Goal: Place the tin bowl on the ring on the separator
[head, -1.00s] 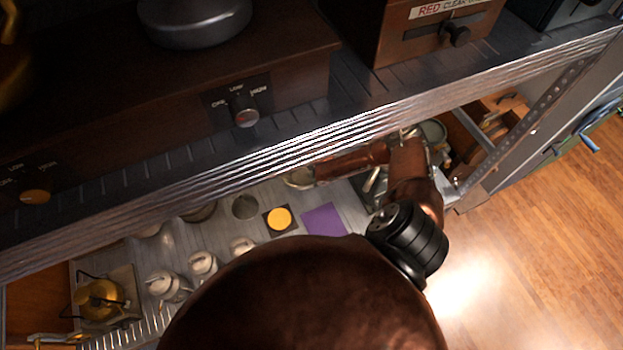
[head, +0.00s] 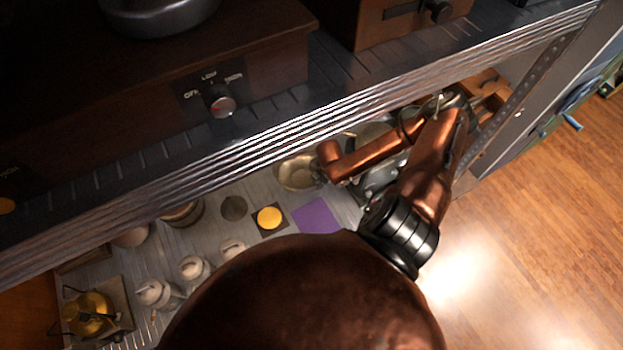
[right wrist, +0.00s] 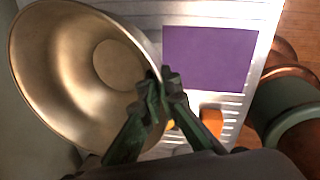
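The tin bowl (head: 298,173) is a wide, shiny metal bowl at the back of the lower shelf area in the head view, just under the upper shelf's front edge. In the right wrist view the bowl (right wrist: 75,70) is large and tilted, its inside facing the camera. My right gripper (right wrist: 160,90) has its dark green fingers together on the bowl's rim; in the head view the gripper (head: 325,168) is at the bowl's right side. I cannot clearly pick out the ring or the separator. My left gripper is not in view.
The lower shelf holds a purple square (head: 318,215), a yellow disc (head: 269,217), a dark round disc (head: 234,208), several pale lidded jars (head: 193,268) and a brass burner (head: 88,313). The upper shelf's ribbed edge (head: 300,125) overhangs the arm.

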